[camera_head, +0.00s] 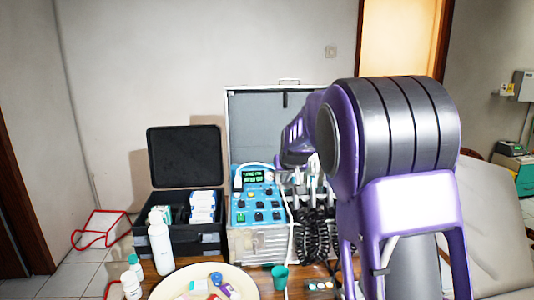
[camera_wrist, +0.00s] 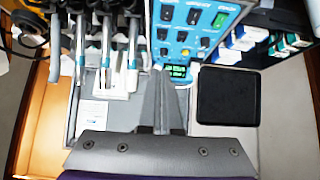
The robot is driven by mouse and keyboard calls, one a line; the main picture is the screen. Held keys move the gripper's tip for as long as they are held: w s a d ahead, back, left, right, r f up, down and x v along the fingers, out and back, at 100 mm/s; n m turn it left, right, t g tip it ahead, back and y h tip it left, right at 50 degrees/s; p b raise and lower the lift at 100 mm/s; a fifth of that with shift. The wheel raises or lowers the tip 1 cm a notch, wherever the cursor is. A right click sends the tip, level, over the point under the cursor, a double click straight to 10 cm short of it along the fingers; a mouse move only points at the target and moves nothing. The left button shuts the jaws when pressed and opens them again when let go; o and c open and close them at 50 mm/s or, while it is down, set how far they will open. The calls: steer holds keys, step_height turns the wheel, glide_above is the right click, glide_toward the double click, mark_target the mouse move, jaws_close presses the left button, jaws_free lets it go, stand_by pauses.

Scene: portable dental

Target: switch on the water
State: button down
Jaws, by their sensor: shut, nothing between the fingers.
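The blue control panel (camera_head: 258,205) of the portable dental unit shows in the head view, left of my arm, with a lit green display (camera_head: 254,176), several dark switches and a green switch (camera_head: 240,217). In the wrist view the panel (camera_wrist: 177,36) is at the top, upside down, with the green switch (camera_wrist: 219,20) and the display (camera_wrist: 178,71) showing. I cannot read which switch is for water. My gripper (camera_wrist: 165,72) is shut and empty, its fingertips appearing beside the display. In the head view my arm hides the gripper.
Dental handpieces (camera_wrist: 108,45) with coiled hoses hang beside the panel. An open black case (camera_head: 186,158) with boxes stands to the left. A white bottle (camera_head: 160,248), a round tray (camera_head: 244,283) and a green cup (camera_head: 280,277) stand in front on the wooden table.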

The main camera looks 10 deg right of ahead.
step_height(320, 180, down, 4)
steer(key=w+f+g, duration=0.1)
glide_above(277, 216)
steer(key=s, duration=0.2)
steer(key=f, duration=0.6)
steer(key=shift+w+f, duration=0.2)
steer(key=shift+w, duration=0.05)
step_height(277, 216, down, 3)
steer(key=shift+f+b, duration=0.1)
steer(key=shift+b, duration=0.25)
steer(key=shift+f, duration=0.4)
steer(key=shift+s+f+b, duration=0.15)
steer(key=shift+f+b, duration=0.4)
steer(key=shift+b, duration=0.1)
steer(key=shift+r, duration=0.25)
